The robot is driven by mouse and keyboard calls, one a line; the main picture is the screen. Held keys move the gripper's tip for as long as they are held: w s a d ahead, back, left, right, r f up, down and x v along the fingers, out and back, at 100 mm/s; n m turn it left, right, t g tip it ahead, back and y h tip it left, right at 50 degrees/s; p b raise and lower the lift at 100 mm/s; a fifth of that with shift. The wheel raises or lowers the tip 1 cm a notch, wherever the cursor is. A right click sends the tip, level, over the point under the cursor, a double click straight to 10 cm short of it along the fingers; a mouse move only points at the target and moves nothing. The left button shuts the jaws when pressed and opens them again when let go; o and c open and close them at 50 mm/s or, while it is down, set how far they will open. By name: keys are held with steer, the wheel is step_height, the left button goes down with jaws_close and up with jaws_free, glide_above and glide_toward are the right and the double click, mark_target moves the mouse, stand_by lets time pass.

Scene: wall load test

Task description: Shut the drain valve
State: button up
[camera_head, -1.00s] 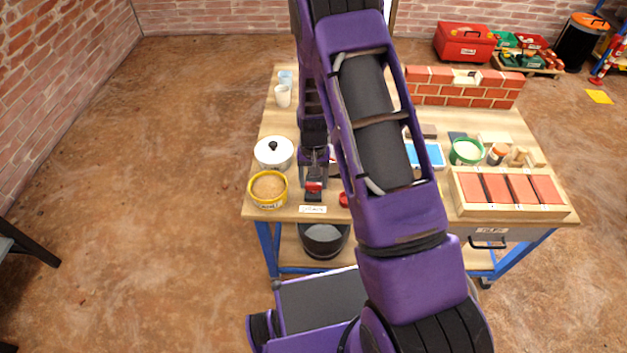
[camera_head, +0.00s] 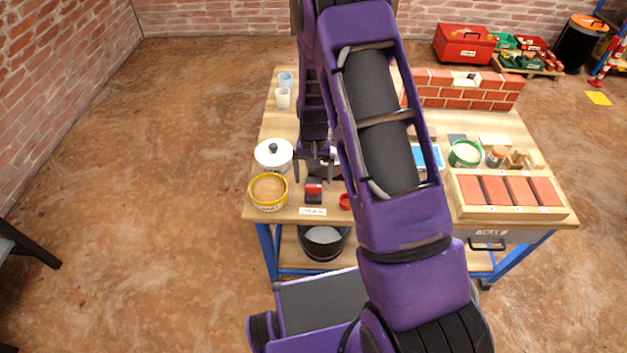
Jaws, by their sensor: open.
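A small red valve handle (camera_head: 313,188) sits on a dark fitting near the front edge of the workbench (camera_head: 228,212), behind a white label (camera_head: 312,211). I take it for the drain valve; the label is too small to read surely. I cannot tell whether the fingers touch the handle. My arm hides part of the bench behind the fitting. A dark bucket (camera_head: 323,243) stands on the lower shelf below the front edge.
A yellow tub (camera_head: 268,190) and a white lidded pot (camera_head: 273,153) stand close to the left. A red ring (camera_head: 345,201) lies just to the right. A brick tray (camera_head: 510,211), a green tub (camera_head: 465,153) and a small brick wall (camera_head: 465,95) are farther right.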

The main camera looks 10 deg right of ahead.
mark_target(313, 185)
step_height(313, 185, up, 14)
steer(key=p, duration=0.2)
steer(key=shift+r, duration=0.1)
stand_by(0.3)
